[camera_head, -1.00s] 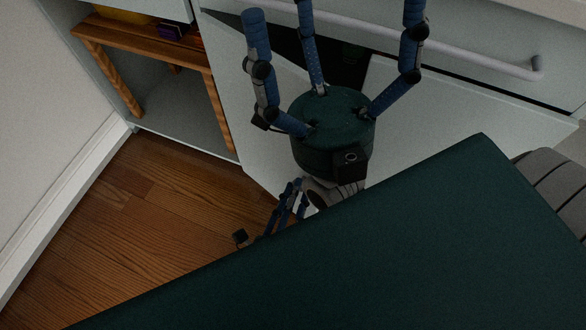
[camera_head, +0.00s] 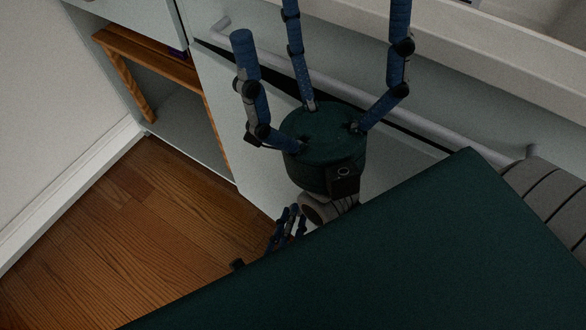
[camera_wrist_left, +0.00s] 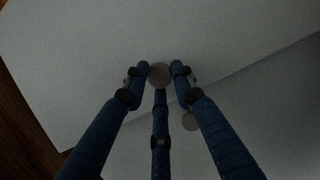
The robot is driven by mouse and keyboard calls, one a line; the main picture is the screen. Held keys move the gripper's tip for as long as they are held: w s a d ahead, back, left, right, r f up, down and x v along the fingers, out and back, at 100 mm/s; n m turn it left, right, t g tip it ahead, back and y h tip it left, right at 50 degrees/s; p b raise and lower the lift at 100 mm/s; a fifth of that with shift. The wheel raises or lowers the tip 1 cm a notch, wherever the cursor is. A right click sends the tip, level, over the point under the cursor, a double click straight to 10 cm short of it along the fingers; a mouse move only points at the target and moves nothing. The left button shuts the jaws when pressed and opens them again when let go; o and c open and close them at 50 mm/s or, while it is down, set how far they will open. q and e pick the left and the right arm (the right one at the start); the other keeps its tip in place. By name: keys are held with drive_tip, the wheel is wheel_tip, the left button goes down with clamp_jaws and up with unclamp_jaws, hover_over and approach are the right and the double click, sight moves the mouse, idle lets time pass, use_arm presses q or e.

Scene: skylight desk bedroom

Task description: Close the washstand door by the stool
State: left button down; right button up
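The washstand door (camera_head: 225,125) is the pale panel right of the wooden stool (camera_head: 140,48). A narrow dark gap shows along its top edge, so it stands slightly ajar. In the left wrist view the pale door (camera_wrist_left: 75,75) fills the upper left, with a round knob (camera_wrist_left: 159,76) among the fingertips; contact cannot be told. My left gripper (camera_head: 315,40) is open and empty, its three blue fingers spread towards the washstand front. Small blue jointed parts, seemingly my right gripper (camera_head: 287,226), show lower down, mostly hidden behind my dark green body.
A pale rail (camera_head: 350,100) runs across the washstand front. A second panel (camera_wrist_left: 245,125) with its own knob (camera_wrist_left: 190,121) lies beyond a slanting seam. The stool stands in an open bay at left. Wooden floor (camera_head: 130,220) at lower left is clear.

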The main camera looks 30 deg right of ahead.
use_arm(q)
drive_tip(key=c, duration=1.4)
unclamp_jaws()
drive_tip(key=shift+w+a, duration=0.15)
drive_tip(key=v, duration=1.2)
